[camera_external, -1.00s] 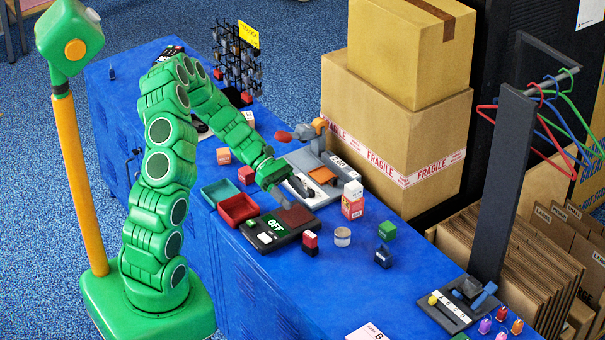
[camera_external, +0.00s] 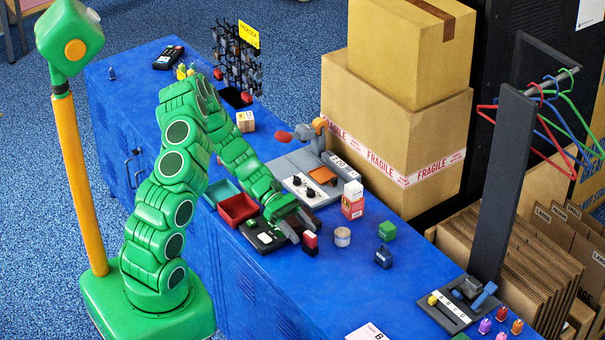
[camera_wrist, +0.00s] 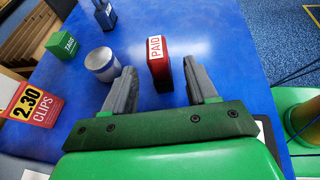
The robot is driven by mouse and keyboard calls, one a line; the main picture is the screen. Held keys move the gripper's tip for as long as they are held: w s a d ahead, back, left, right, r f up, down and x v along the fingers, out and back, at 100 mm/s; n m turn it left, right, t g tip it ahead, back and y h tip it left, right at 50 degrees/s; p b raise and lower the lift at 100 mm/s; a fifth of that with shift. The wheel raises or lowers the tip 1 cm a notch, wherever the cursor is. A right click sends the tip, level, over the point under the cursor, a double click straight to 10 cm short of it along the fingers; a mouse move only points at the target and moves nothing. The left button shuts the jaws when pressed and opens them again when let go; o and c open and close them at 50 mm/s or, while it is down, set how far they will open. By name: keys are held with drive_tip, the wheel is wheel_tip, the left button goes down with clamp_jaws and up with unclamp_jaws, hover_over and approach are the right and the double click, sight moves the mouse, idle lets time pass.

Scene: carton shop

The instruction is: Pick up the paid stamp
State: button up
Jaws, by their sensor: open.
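The paid stamp (camera_wrist: 158,65) is a small red block with a white PAID label, standing upright on the blue counter. In the external view the paid stamp (camera_external: 310,241) shows as a red and black block at the front of the counter. My gripper (camera_wrist: 160,67) is open, with one grey finger on each side of the stamp in the wrist view. In the external view my gripper (camera_external: 297,228) is just left of the stamp, low over the counter. I cannot tell whether the fingers touch it.
A small tin (camera_wrist: 101,63) stands close beside my left finger in the wrist view. A green TABS box (camera_wrist: 62,45), a dark blue stamp (camera_wrist: 105,14) and a clips box (camera_wrist: 35,103) stand farther off. A red tray (camera_external: 238,208) lies behind my gripper. The counter (camera_external: 330,285) in front is clear.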

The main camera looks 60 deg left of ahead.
sight(311, 240)
drive_tip(key=shift+r+x, duration=0.1)
drive_tip(key=shift+x, duration=1.1)
drive_tip(key=shift+r+x, duration=0.15)
drive_tip(key=shift+x, duration=1)
drive_tip(key=shift+c, duration=0.4)
clamp_jaws()
